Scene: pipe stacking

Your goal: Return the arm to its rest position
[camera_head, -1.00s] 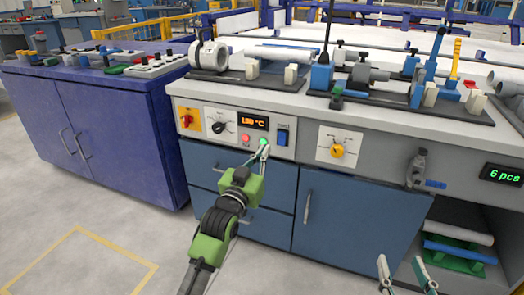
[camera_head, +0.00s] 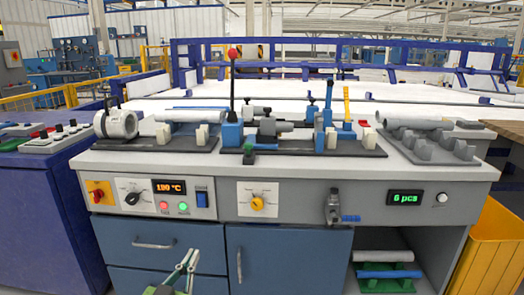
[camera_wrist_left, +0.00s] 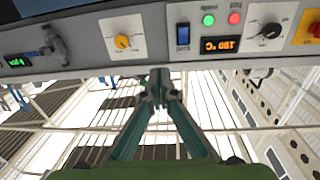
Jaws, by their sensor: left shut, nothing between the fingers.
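My left gripper (camera_head: 189,256) rises from the bottom edge of the head view, in front of the blue drawers (camera_head: 155,246) and below the control panel (camera_head: 150,200). Its fingers are closed together and empty. In the left wrist view the two fingers (camera_wrist_left: 160,82) meet at their tips, with nothing between them. The control panel (camera_wrist_left: 215,20) appears upside down there, with ceiling beams beyond. The panel carries a lit green button (camera_head: 183,208), a red button (camera_head: 164,206) and a display (camera_head: 169,187) reading 180 °C. My right gripper is out of view.
The workbench (camera_head: 330,175) holds a clamp fixture (camera_head: 265,138), a pipe (camera_head: 190,115) and a grey rack (camera_head: 430,145). A valve with a blue handle (camera_head: 348,218) sticks out of the front. A yellow bin (camera_head: 492,250) stands at the right, a blue cabinet (camera_head: 40,215) at the left.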

